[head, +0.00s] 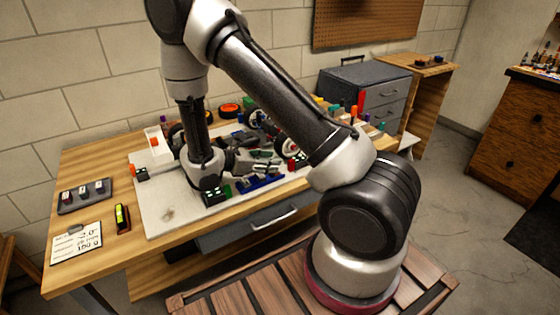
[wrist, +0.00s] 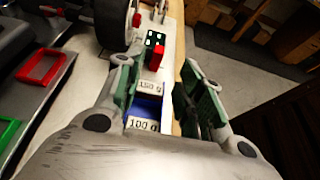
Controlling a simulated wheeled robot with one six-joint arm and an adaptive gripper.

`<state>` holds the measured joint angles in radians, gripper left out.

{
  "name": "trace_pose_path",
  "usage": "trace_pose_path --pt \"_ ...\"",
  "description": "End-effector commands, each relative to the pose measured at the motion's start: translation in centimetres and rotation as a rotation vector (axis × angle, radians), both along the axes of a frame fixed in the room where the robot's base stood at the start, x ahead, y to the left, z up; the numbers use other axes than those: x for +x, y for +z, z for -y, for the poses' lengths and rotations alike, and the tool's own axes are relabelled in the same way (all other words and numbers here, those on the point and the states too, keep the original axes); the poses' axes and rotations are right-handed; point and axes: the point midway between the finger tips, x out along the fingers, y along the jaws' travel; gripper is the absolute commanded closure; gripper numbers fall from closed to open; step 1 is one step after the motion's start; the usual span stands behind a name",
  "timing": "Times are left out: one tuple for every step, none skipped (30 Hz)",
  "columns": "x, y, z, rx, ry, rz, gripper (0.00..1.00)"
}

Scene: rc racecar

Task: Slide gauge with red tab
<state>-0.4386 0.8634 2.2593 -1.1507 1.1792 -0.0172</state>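The gauge with the red tab (head: 298,159) is a small black block with pale green-white marks, at the right part of the white board. It also shows in the wrist view (wrist: 155,43), with its red tab (wrist: 157,58) on the near side. My gripper (head: 258,163) is over the board, to the left of this gauge. In the wrist view my gripper (wrist: 160,90) has its two fingers well apart with nothing held between them. The red-tab gauge appears beyond the fingertips, apart from them.
A blue holder (head: 263,183) with white-labelled weights (wrist: 149,87) lies below my fingers. A black wheel (wrist: 113,17) is close to the left of the red-tab gauge.

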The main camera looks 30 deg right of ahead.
Motion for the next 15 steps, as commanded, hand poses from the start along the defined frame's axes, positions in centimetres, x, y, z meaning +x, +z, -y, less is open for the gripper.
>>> trace_pose_path --pt "0.2 0.0 0.3 -0.004 0.008 -0.002 0.62" --pt "0.2 -0.1 0.5 -0.006 0.011 -0.003 0.62" --pt "0.2 -0.2 0.9 -0.009 0.011 -0.003 0.62" --pt "0.3 -0.3 1.3 -0.009 0.010 -0.004 0.62" --pt "0.2 -0.5 1.8 -0.009 0.008 -0.004 0.62" --pt "0.2 -0.8 2.4 -0.009 0.009 -0.005 0.62" --pt "0.2 -1.0 3.0 -0.009 0.007 -0.006 0.62" --pt "0.2 -1.2 3.4 -0.009 0.008 -0.005 0.62" --pt "0.2 -1.5 4.1 -0.008 0.006 -0.004 0.62" --pt "0.3 -1.7 4.6 -0.008 0.007 -0.003 0.62" --pt "0.3 -1.8 5.0 -0.007 0.006 -0.004 0.62" --pt "0.3 -2.1 5.5 -0.007 0.007 -0.003 0.62" --pt "0.3 -2.2 5.9 -0.007 0.007 -0.003 0.62" --pt "0.3 -2.4 6.2 -0.007 0.007 -0.003 0.62" --pt "0.4 -2.5 6.5 -0.007 0.007 -0.002 0.62"
